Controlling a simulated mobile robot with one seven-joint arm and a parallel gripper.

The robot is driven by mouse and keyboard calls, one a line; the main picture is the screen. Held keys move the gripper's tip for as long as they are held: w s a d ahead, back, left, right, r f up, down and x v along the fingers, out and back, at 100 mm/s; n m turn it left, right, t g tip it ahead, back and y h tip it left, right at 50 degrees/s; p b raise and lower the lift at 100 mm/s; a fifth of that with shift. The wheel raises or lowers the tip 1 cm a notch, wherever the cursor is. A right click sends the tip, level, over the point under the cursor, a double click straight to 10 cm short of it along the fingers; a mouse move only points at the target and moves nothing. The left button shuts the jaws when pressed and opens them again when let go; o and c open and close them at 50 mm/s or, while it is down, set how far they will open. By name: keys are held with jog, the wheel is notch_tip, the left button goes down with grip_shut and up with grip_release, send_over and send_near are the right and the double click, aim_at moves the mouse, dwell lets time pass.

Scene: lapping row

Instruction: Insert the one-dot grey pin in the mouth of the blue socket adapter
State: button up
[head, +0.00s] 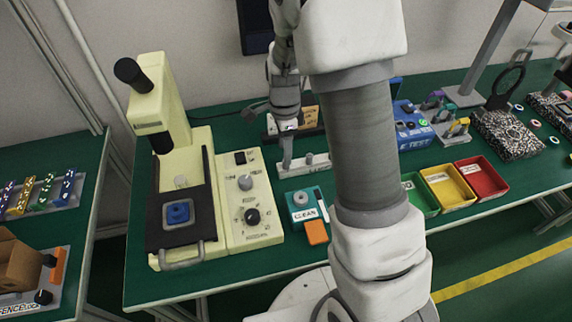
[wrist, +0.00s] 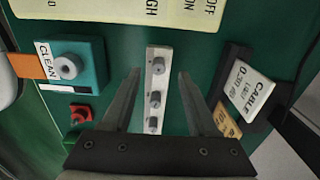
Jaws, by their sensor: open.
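A narrow white holder (wrist: 165,52) with three grey pins standing in a row lies below my gripper (wrist: 159,74). The far pin (wrist: 157,66) appears between my fingertips, and the other pins (wrist: 154,98) stand nearer the palm. The dot marks are too small to tell which is the one-dot pin. My gripper is open and empty, its fingers on either side of the row. In the head view my gripper (head: 286,162) is over the holder (head: 318,160). The blue socket adapter (head: 178,220) sits in the cream machine's dark bay at left, its round mouth facing up.
The cream machine (head: 237,215) with knobs stands left of the holder. A teal CLEAN box (head: 300,201) and an orange block (head: 316,233) are in front. Labelled blocks (wrist: 245,85) stand close beside the holder. Green, yellow and red bins (head: 448,190) are at right.

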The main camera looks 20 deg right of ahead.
notch_tip(320, 180, down, 4)
jog(key=shift+d+r+b, duration=0.1)
jog(key=shift+d+b, duration=0.05)
jog(key=shift+b, duration=0.15)
grip_shut()
